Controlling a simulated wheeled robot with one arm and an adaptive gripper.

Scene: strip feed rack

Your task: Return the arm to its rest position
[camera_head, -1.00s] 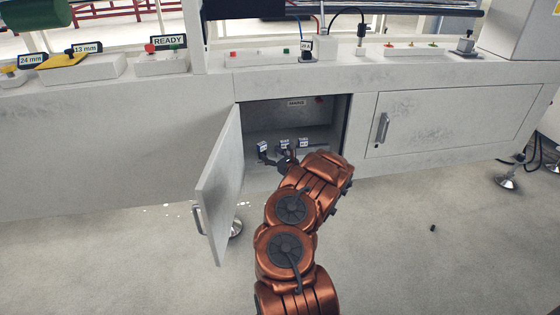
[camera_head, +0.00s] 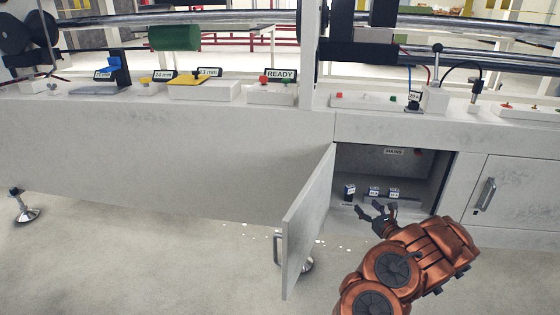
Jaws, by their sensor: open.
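My gripper (camera_head: 368,212) is open and empty at the mouth of the open cabinet (camera_head: 400,168), at the lower middle right. My copper-coloured arm reaches up to it from the lower right. Several small labelled blocks stand inside on the cabinet floor: a dark one (camera_head: 349,194) at the left and two bluish ones, one in the middle (camera_head: 373,192) and one at the right (camera_head: 394,193). The gripper is in front of and below them in the picture, apart from them as far as I can see.
The cabinet door (camera_head: 309,222) stands open to the left of my gripper. A closed door (camera_head: 510,205) is at the right. Controls, including a READY sign (camera_head: 281,74), line the ledge above. A machine foot (camera_head: 26,207) stands at the far left.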

